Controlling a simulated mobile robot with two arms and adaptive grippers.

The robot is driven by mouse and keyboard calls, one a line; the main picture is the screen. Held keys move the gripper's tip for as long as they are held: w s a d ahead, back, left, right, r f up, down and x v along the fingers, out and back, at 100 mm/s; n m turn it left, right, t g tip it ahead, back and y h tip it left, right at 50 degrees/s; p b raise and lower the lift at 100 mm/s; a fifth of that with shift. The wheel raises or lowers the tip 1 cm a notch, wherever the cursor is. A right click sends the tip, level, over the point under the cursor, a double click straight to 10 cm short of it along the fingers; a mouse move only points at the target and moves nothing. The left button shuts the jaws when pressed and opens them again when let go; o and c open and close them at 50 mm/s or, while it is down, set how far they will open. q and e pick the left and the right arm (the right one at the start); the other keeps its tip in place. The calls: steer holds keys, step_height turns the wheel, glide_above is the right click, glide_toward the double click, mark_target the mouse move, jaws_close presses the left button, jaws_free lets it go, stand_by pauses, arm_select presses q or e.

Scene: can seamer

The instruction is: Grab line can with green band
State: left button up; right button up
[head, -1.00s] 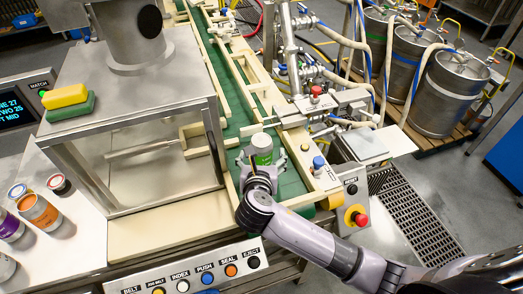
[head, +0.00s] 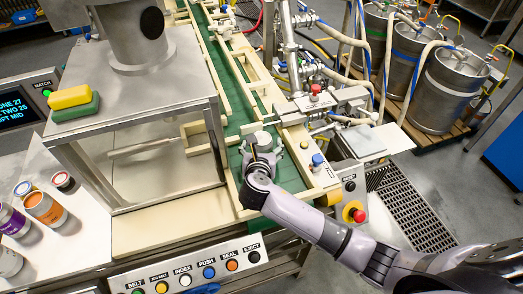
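The can with the green band (head: 262,139) stands upright on the green conveyor belt, in front of the steel machine's side. Its grey top shows, but my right gripper now hides most of its body and the band. My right gripper (head: 261,150) comes in from the lower right, low over the belt, with its fingers on either side of the can. I cannot tell whether the fingers press on it. My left gripper is not in view.
Wooden rails (head: 225,165) flank the green belt (head: 291,178). A steel machine frame (head: 150,125) stands on the left. Orange (head: 44,208) and purple (head: 12,221) cans stand at the far left. A red stop button (head: 359,215) and a button panel (head: 190,273) are near the front.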

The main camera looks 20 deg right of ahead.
steer(key=c, duration=1.3)
steer(key=shift+c, duration=0.6)
steer(key=shift+r, duration=0.1)
